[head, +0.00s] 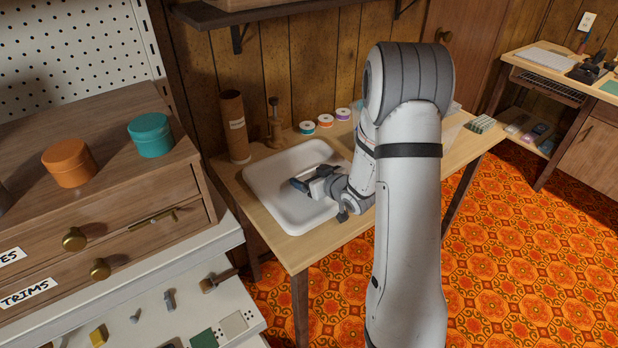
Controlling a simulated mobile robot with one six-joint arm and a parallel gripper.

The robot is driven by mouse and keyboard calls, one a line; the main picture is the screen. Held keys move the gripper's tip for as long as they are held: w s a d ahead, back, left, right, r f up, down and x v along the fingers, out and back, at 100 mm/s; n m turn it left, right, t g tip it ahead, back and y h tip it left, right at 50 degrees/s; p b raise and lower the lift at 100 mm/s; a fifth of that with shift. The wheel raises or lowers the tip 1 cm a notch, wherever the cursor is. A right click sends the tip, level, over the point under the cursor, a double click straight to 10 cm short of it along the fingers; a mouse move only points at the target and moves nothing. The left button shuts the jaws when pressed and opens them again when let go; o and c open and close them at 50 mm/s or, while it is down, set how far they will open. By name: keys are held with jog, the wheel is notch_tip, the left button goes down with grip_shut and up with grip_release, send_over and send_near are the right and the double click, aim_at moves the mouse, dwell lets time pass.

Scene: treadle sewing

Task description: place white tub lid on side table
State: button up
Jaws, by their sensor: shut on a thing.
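The white tub lid (268,180) is a broad, shallow rectangle with rounded corners and a raised rim. It lies level over the left part of the light wooden side table (305,247), close to the table's left edge. I cannot tell whether all of it touches the tabletop. My gripper (342,214) is at the lid's right front edge and is shut on it. My wrist and a dark part reach over the lid. The exact grip is small and partly hidden, and my arm covers the middle of the table.
Behind the lid stand a brown tube (234,125), a wooden spool holder (274,128) and several ribbon rolls (325,120). A drawer cabinet (120,215) with an orange tin (70,163) and a teal tin (151,135) is at left. A shelf (280,12) hangs above.

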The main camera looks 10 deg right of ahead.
jog(key=shift+s+f, duration=0.15)
jog(key=shift+f, duration=0.2)
